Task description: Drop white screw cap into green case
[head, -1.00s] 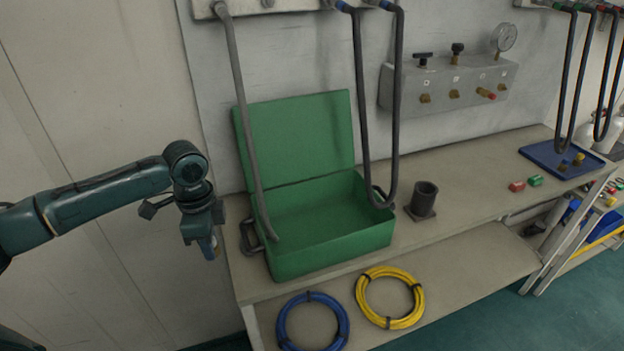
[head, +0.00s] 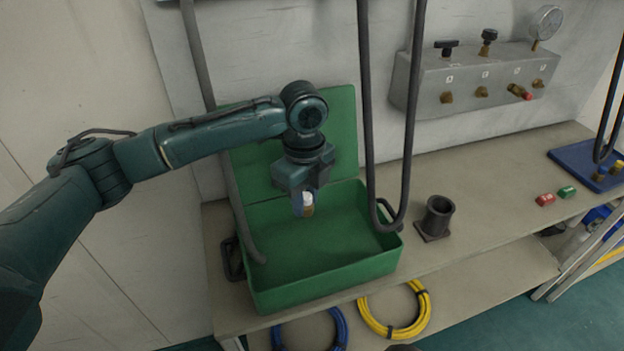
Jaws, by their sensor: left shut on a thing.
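The green case (head: 330,281) stands on the bench with its lid raised against the wall, and the part of its inside that I see looks empty. My left gripper (head: 305,205) points down over the case opening, in front of the lid. It is shut on a small white and tan thing, which I take to be the white screw cap (head: 308,199). The fingers hide part of the cap. The cap is above the case floor, apart from it.
A grey hose hangs at the case's left side and a dark hose loop (head: 408,150) hangs over its right edge. A dark cup-shaped holder (head: 437,218) stands right of the case. Blue and yellow coils (head: 424,308) lie below. Red and green blocks (head: 545,199) sit further right.

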